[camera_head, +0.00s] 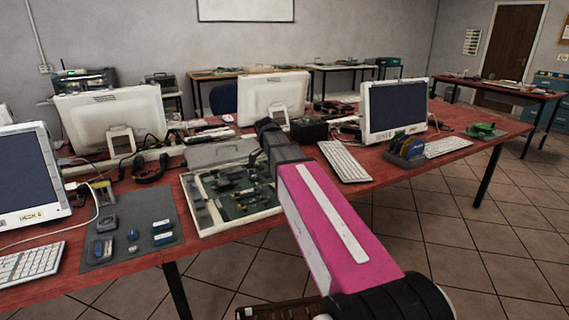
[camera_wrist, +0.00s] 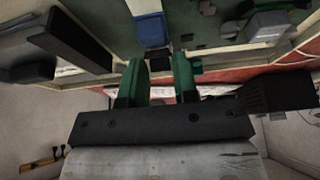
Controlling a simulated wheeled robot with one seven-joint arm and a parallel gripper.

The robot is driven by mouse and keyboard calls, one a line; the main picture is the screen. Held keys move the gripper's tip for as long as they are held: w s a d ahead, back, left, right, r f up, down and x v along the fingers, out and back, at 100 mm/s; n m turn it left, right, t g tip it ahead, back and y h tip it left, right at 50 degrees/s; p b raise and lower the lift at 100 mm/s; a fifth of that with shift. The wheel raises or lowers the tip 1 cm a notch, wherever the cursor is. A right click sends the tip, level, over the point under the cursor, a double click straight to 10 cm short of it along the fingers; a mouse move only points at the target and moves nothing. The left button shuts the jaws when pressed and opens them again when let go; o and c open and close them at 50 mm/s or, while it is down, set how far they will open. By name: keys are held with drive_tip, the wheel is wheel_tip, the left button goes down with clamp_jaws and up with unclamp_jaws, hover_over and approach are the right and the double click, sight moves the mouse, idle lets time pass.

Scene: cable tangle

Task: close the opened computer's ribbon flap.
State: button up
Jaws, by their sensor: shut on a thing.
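The opened computer (camera_head: 238,226) lies flat on the red bench in the head view, a pale open case with a green circuit board inside. My arm passes over its right side and hides my fingertips there. In the wrist view my gripper (camera_wrist: 158,72) has its two green fingertips at the computer's edge, shut on a small dark piece (camera_wrist: 155,60) that appears to be the ribbon flap. A blue part (camera_wrist: 148,28) sits just beyond it. How far the flap is tilted I cannot tell.
A grey mat (camera_head: 134,235) with several small parts lies left of the computer. White monitors (camera_head: 110,120) and a keyboard (camera_head: 344,161) stand around on the bench (camera_head: 400,172). A dark box-like part (camera_wrist: 75,38) is at the left in the wrist view.

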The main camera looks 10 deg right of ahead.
drive_tip(key=shift+a+f+t+h, duration=0.2)
drive_tip(key=shift+t+h, duration=0.1)
drive_tip(key=shift+h, duration=0.4)
drive_tip(key=o, duration=0.8)
drive_tip(key=shift+r, duration=0.1)
drive_tip(key=v, duration=1)
drive_tip(key=shift+s+a+r, duration=0.15)
drive_tip(key=shift+a+r, duration=0.05)
drive_tip(key=shift+a, duration=0.1)
